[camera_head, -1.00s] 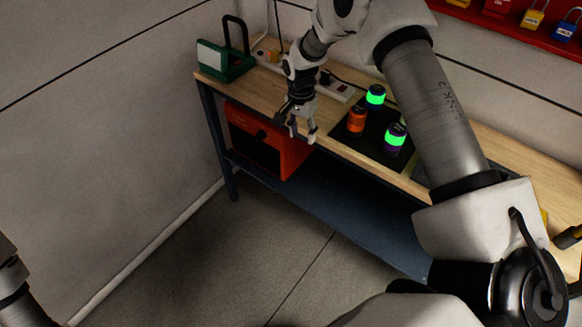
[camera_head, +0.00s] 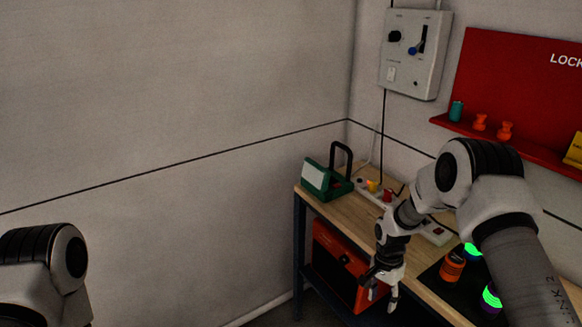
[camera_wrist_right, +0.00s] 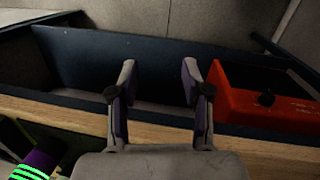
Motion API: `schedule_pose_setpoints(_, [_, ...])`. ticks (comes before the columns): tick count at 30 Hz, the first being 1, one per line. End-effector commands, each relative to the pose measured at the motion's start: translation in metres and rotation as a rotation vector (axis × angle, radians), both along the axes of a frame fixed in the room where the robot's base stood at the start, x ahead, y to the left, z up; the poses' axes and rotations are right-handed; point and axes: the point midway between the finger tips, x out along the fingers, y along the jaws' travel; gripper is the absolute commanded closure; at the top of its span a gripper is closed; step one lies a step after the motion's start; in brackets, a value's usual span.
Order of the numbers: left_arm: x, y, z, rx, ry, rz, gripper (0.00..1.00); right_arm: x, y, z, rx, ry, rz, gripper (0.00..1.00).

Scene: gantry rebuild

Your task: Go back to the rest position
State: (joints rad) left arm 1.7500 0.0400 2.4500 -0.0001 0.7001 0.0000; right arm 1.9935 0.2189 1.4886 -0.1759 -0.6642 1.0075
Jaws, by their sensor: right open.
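My right gripper (camera_head: 382,296) hangs over the front edge of the wooden workbench (camera_head: 423,297), at the left of the dark mat. In the right wrist view its two fingers (camera_wrist_right: 160,85) are apart with nothing between them. My left arm shows at the lower left of the head view, but its gripper is outside the picture.
An orange canister (camera_head: 452,267) and green-glowing canisters (camera_head: 491,297) stand on the dark mat. A green case (camera_head: 327,180) and a power strip sit on the bench. A red box (camera_head: 338,268) is below; it also shows in the wrist view (camera_wrist_right: 240,96). Left is bare wall.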

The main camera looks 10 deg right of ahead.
Motion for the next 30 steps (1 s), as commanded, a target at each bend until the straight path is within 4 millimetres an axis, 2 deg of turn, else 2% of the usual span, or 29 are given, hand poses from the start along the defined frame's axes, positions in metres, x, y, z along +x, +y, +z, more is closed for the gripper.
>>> schedule_pose_setpoints(2, [0.000,0.000,-0.014,0.000,0.000,0.000,0.60,-0.011,0.004,-0.028,-0.004,0.033,0.012,0.52])
schedule_pose_setpoints(5, [0.000,0.000,-0.026,0.000,0.000,0.000,0.60,-0.056,0.019,-0.067,-0.001,0.143,0.038,0.52])
schedule_pose_setpoints(8, [0.000,0.000,-0.041,0.000,0.000,0.000,0.60,-0.128,0.042,-0.115,0.024,0.244,0.088,0.52])
schedule_pose_setpoints(9, [0.000,0.000,-0.047,0.000,0.000,0.000,0.60,-0.160,0.052,-0.133,0.044,0.265,0.130,0.52])
schedule_pose_setpoints(11, [0.000,0.000,-0.055,0.000,0.000,0.000,0.60,-0.209,0.066,-0.155,0.081,0.273,0.219,0.52])
schedule_pose_setpoints(12, [0.000,0.000,-0.060,0.000,0.000,0.000,0.60,-0.243,0.075,-0.167,0.109,0.266,0.293,0.52])
schedule_pose_setpoints(14, [0.000,0.000,-0.066,0.000,0.000,0.000,0.60,-0.290,0.085,-0.174,0.146,0.223,0.432,0.52])
schedule_pose_setpoints(15, [0.000,0.000,-0.067,0.000,0.000,0.000,0.60,-0.310,0.088,-0.171,0.160,0.179,0.525,0.52])
schedule_pose_setpoints(16, [0.000,0.000,-0.067,0.000,0.001,0.000,0.60,-0.320,0.090,-0.167,0.163,0.141,0.592,0.52])
schedule_pose_setpoints(17, [0.000,0.000,-0.065,0.000,0.000,0.000,0.60,-0.325,0.090,-0.162,0.161,0.099,0.659,0.52])
schedule_pose_setpoints(19, [0.000,0.000,-0.063,0.000,0.000,0.000,0.60,-0.324,0.089,-0.151,0.139,-0.001,0.793,0.52])
schedule_pose_setpoints(23, [0.000,0.000,-0.063,0.000,0.000,0.000,0.60,-0.295,0.087,-0.151,0.077,-0.149,0.975,0.52])
schedule_pose_setpoints(30, [0.000,0.000,-0.063,0.000,0.000,0.000,0.60,-0.292,0.087,-0.151,0.077,-0.157,1.014,0.52])
